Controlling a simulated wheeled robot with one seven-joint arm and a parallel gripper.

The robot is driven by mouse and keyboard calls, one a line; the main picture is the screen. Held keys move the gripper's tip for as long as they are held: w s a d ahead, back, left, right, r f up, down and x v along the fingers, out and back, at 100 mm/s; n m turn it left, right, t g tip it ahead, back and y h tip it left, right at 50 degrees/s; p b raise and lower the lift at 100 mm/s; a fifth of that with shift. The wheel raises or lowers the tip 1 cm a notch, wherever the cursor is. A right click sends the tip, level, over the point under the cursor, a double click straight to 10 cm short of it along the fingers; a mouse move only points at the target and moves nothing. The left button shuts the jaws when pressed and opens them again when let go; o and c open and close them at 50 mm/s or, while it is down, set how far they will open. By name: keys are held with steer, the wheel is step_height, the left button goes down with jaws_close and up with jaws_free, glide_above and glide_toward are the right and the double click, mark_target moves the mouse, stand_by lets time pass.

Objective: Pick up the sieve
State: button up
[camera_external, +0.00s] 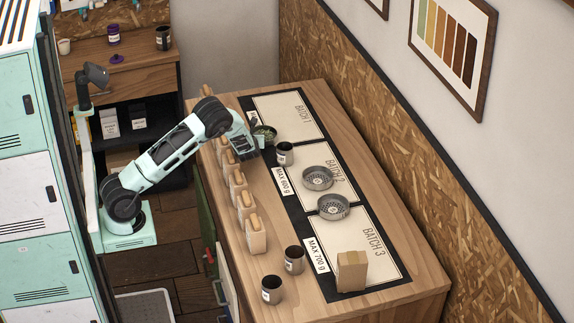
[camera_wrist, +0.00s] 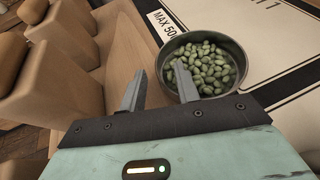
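Two round grey metal sieves with perforated bottoms are on the counter in the external view. One sieve (camera_external: 317,178) lies on the Batch 2 area, and the other sieve (camera_external: 333,207) lies near the border with Batch 3. A round dark dish (camera_external: 270,129) of green beans stands by Batch 1; I cannot tell if its bottom is perforated. The dish also fills the upper middle of the wrist view (camera_wrist: 240,62). My gripper (camera_wrist: 160,80) is open and empty. Its right finger overlaps the dish's near left rim in the picture; contact is unclear.
A dark labelled cup (camera_external: 285,154) stands just beside the dish. Several wooden blocks (camera_external: 246,207) line the counter's left edge. Two more cups (camera_external: 294,260) and a brown paper bag (camera_external: 351,271) stand at the front. Much of the Batch 1 panel (camera_external: 290,112) is clear.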

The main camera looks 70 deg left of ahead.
steer(key=shift+x, duration=1.1)
steer(key=shift+r, duration=0.15)
jaws_close()
step_height(320, 180, up, 10)
